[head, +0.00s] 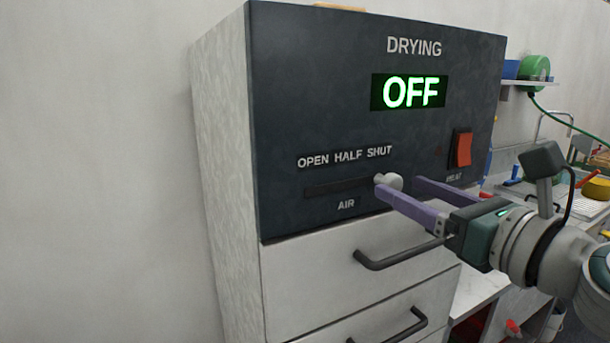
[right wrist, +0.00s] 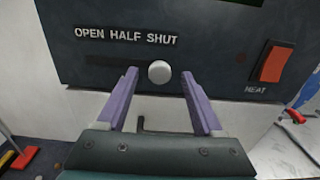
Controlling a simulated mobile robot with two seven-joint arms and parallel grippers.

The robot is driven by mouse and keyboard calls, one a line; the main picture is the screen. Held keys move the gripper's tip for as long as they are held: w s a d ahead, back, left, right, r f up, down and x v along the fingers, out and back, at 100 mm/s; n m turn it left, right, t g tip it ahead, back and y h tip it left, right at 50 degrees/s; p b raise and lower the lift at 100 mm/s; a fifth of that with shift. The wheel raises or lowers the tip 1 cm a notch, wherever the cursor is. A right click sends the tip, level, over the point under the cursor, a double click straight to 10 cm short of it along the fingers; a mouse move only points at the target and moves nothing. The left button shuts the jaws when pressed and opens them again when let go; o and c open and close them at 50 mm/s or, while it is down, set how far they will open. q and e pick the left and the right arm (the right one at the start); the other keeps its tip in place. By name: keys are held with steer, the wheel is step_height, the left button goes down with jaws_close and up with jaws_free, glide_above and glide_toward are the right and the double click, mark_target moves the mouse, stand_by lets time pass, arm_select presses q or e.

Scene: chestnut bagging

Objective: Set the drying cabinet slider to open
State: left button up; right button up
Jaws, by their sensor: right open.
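The drying cabinet (head: 225,130) has a dark front panel with a green OFF display. Its air slider knob (head: 390,180) is pale and round and sits at the right end of the slot (head: 335,188), under the word SHUT. In the right wrist view the knob (right wrist: 159,71) shows between and just beyond the two purple fingers. My right gripper (head: 400,192) is open in front of the panel, and its fingers (right wrist: 159,88) stand apart on either side of the knob. I cannot tell whether either finger touches it. My left gripper is not in view.
A red heat switch (head: 461,150) sits on the panel right of the slider. White drawers (head: 345,265) with dark handles (head: 398,256) lie below the panel. A cluttered bench and a shelf with a green reel (head: 535,69) are at the right.

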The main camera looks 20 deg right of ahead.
steer(key=shift+w, duration=0.75)
steer(key=shift+c, duration=0.3)
jaws_close()
stand_by(0.6)
